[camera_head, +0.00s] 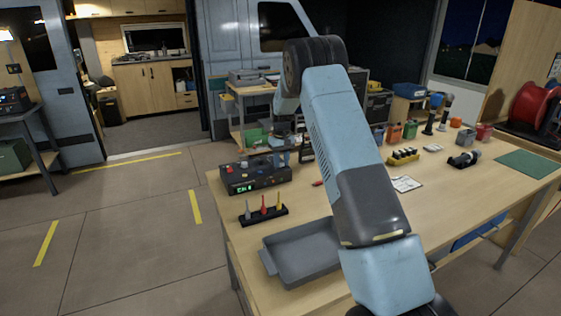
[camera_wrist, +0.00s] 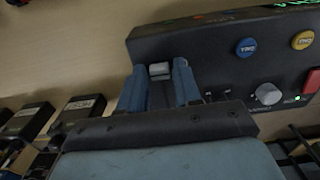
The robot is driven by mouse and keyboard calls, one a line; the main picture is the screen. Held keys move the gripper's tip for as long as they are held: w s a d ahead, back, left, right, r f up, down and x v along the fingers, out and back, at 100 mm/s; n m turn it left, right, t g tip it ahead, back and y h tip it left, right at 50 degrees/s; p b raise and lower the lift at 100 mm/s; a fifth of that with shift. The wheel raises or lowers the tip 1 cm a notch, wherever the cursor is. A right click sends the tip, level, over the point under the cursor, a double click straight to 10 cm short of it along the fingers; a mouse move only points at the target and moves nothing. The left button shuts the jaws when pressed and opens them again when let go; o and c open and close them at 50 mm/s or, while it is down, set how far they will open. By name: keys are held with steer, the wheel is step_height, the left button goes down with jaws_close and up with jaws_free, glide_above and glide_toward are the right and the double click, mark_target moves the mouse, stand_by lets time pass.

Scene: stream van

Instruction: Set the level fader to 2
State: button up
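The dark control box (camera_head: 255,176) sits on the left end of the workbench, with a green display and several buttons. In the wrist view the box top (camera_wrist: 215,66) fills the upper right. A pale grey fader cap (camera_wrist: 160,70), seemingly the level fader, stands between the two blue fingers of my gripper (camera_wrist: 160,82). The fader's scale and the number at the cap are hidden. In the head view my gripper (camera_head: 281,153) is low over the back of the box, partly hidden by my arm.
A screwdriver rack (camera_head: 263,215) and grey tray (camera_head: 297,256) lie in front of the box.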

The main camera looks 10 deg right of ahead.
jaws_close()
steer(key=shift+w, duration=0.1)
steer(key=shift+w+a, duration=0.2)
steer(key=shift+w, duration=0.75)
steer(key=shift+w+a, duration=0.15)
steer(key=shift+w, duration=0.8)
steer(key=shift+o, duration=1.7)
jaws_free()
